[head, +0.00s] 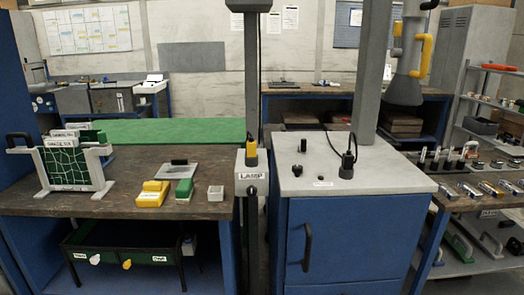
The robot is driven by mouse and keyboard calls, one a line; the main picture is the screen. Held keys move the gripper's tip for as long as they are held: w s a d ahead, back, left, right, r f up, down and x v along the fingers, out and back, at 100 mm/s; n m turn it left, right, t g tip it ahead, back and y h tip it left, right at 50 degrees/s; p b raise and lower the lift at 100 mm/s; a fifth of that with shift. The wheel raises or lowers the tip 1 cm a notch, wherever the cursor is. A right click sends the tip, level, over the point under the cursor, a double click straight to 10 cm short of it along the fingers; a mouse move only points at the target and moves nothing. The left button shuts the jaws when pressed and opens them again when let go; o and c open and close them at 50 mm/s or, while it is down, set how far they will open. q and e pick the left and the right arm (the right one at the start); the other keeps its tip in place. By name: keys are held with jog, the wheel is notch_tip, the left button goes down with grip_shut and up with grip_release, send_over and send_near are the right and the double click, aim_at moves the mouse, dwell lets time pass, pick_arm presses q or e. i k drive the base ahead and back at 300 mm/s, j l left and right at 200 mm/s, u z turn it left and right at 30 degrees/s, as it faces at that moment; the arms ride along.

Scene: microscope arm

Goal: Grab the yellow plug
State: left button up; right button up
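The yellow plug (251,157) is small, with a black upper part and a black cable that loops up along the grey post. It stands upright at the top of a grey box labelled LAMP (250,187), in the middle of the head view. Whether it is pushed into a socket there is too small to tell. Neither of my grippers is in the head view, and nothing covers the plug.
A blue cabinet (355,250) with a grey top stands just right of the box, with a black plug (348,162) and small black knobs on it.

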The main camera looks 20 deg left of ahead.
aim_at(251, 143)
jog(key=i+u, duration=0.3)
jog(key=i, duration=0.3)
jog(key=i+l+u, duration=0.3)
jog(key=i, duration=0.3)
jog(key=i+j, duration=0.05)
